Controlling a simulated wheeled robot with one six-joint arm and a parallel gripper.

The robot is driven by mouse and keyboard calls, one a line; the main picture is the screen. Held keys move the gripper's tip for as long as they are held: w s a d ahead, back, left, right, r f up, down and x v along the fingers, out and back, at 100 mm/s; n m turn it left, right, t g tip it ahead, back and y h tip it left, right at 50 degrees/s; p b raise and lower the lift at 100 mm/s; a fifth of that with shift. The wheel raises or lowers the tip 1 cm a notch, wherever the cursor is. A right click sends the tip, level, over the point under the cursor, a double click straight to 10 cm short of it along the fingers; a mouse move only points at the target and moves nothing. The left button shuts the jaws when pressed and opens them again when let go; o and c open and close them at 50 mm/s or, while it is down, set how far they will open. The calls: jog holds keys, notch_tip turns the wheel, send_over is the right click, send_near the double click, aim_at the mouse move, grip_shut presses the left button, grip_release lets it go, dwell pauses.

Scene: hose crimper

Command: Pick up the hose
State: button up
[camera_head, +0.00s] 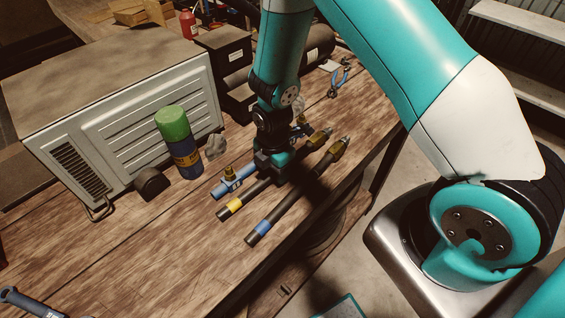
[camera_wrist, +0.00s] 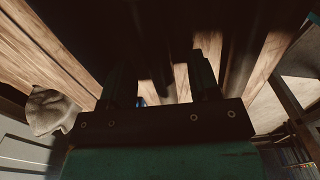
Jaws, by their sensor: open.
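Two dark hoses lie side by side on the wooden workbench in the head view. One hose has a yellow band (camera_head: 235,204) and the other has a blue band (camera_head: 263,227). Both have brass-coloured fittings at their far ends. My gripper (camera_head: 273,178) is low over the bench, at the yellow-banded hose, and hides its middle part. The wrist view shows my gripper (camera_wrist: 165,85) with its two fingers apart.
A blue tool with a brass fitting (camera_head: 229,184) lies just left of the hoses. Blue-handled pliers (camera_head: 339,78) lie farther back. The near left bench is mostly clear.

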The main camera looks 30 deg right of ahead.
jog(key=shift+f, duration=0.4)
grip_shut()
jog(key=shift+r, duration=0.1)
